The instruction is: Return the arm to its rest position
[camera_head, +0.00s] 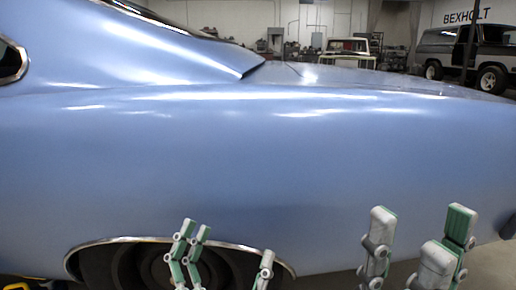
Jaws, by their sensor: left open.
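My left gripper (230,246) is at the bottom of the head view, left of centre. Its grey and green fingers point up and stand apart, two on the left and one on the right, with nothing between them. My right gripper (414,232) is at the bottom right. Its fingers also point up with an empty gap between them, one on the left and two on the right. Both grippers show in front of the blue car's side. The palms and most of both arms are below the picture edge.
A large blue car (250,150) fills most of the view, close in front. Its wheel (125,268) shows behind my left gripper. A grey off-road vehicle (450,52) and a white pickup (346,46) stand far back. A little bare floor (492,268) shows at the lower right.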

